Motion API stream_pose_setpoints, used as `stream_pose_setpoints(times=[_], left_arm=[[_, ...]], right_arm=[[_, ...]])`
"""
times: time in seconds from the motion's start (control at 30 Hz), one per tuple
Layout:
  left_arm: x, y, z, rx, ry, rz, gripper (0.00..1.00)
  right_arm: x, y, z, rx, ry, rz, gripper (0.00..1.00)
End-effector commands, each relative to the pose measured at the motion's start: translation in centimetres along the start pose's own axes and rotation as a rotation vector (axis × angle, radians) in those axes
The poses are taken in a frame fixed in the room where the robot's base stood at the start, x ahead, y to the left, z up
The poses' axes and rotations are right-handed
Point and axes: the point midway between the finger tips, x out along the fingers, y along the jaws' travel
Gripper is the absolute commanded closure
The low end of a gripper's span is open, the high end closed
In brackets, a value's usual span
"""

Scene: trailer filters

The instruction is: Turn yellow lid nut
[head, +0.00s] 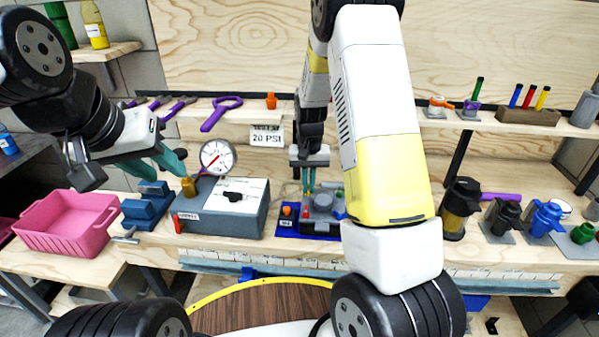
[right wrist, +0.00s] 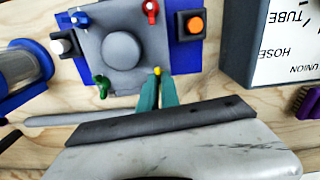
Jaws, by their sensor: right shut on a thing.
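The yellow nut (right wrist: 157,71) shows in the right wrist view at the near edge of a grey housing with a round lid (right wrist: 122,50). My right gripper (right wrist: 158,84) is shut on the nut with its green fingertips, which hide part of it. The housing also shows in the head view (head: 322,203), with my right gripper (head: 308,188) pointing down at it; the nut cannot be made out there. Red, blue, white and green nuts or knobs sit around the lid. My left gripper (head: 178,162) is empty at the left, its green fingers apart, above a brass fitting (head: 188,187).
A grey box (head: 228,205) with a white panel stands left of the housing, with a dial gauge (head: 217,156) behind it. A pink bin (head: 66,222) and blue vise (head: 148,205) are further left. A dark filter (head: 461,205) stands to the right. A shelf runs behind.

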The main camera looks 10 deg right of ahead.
Motion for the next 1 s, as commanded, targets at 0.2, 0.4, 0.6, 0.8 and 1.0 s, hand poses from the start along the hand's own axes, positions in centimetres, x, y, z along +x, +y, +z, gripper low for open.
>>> stream_pose_setpoints(times=[0.2,0.4,0.6,0.8,1.0], left_arm=[[0.0,0.0,0.0,0.0,0.0,0.0,0.64],[0.0,0.0,0.0,0.0,0.0,0.0,0.64],[0.0,0.0,0.0,0.0,0.0,0.0,0.64],[0.0,0.0,0.0,0.0,0.0,0.0,0.64],[0.0,0.0,0.0,0.0,0.0,0.0,0.64]], right_arm=[[-0.13,-0.05,-0.13,0.075,0.004,-0.001,1.0],[-0.14,-0.04,-0.15,0.103,0.004,-0.001,1.0],[-0.14,-0.03,-0.15,0.105,0.004,-0.001,1.0],[-0.14,-0.03,-0.16,0.104,0.005,-0.001,0.9],[-0.08,-0.02,-0.09,0.104,0.003,-0.001,0.72]])
